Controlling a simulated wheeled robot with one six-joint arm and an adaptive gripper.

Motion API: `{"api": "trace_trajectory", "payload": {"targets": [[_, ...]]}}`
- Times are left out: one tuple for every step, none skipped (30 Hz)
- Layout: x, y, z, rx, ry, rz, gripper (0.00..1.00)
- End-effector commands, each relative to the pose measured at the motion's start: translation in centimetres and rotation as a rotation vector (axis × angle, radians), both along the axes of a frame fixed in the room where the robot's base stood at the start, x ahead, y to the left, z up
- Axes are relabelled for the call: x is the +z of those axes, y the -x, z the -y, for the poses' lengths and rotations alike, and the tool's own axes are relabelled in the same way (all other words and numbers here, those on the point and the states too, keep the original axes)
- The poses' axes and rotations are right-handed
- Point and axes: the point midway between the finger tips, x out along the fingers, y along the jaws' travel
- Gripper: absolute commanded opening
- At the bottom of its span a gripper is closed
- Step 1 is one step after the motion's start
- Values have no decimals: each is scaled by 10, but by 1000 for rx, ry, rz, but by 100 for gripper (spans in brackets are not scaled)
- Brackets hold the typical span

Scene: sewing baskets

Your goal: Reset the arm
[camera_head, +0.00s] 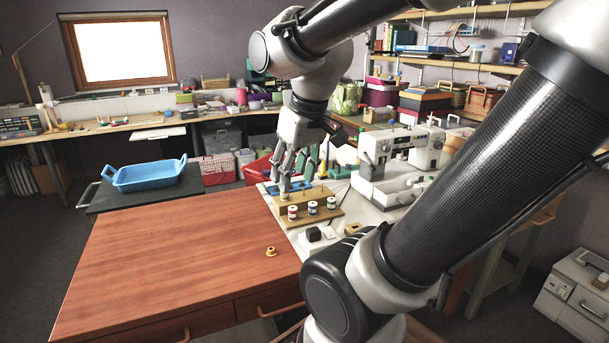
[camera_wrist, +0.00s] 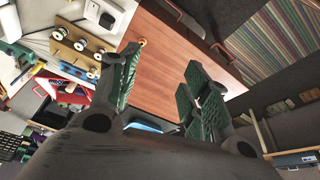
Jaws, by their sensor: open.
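My gripper (camera_head: 286,180) hangs pointing down in the head view, by the spool rack on the white table. In the wrist view my gripper (camera_wrist: 155,90) shows its green-padded fingers spread apart with nothing between them. A wooden spool rack (camera_head: 321,218) holds spools with red, green and blue bands in a row. The rack (camera_wrist: 82,42) also shows at the upper left of the wrist view, to one side of the fingers. My arm hides part of the white table and the right side of the room in the head view.
A brown wooden table (camera_head: 180,260) is bare except for a small yellow-brown piece (camera_head: 271,252). A blue basket (camera_head: 147,176) stands on a dark surface behind it. A white sewing machine (camera_head: 392,160) stands right of the gripper. A small black object (camera_head: 314,234) lies near the rack.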

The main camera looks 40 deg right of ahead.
Motion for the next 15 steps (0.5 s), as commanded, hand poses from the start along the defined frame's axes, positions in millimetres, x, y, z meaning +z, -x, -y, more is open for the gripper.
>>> {"api": "trace_trajectory", "payload": {"targets": [[4, 14, -2, -8, -4, 23, 47], [5, 20, -2, -13, -8, 33, 47], [6, 27, -3, -20, -11, 41, 47], [6, 31, -4, -24, -14, 45, 47], [7, 35, -4, -26, -15, 50, 47], [7, 38, -4, -30, -17, 55, 47], [7, 40, -4, -32, -18, 57, 47], [7, 41, -5, -33, -18, 58, 47], [7, 42, -5, -33, -19, 58, 47], [7, 42, -5, -34, -20, 58, 47], [7, 42, -5, -34, -20, 58, 47], [7, 42, -5, -34, -20, 58, 47], [7, 42, -5, -34, -20, 57, 47], [7, 41, -5, -33, -19, 58, 47], [7, 41, -5, -33, -19, 58, 47]]}}
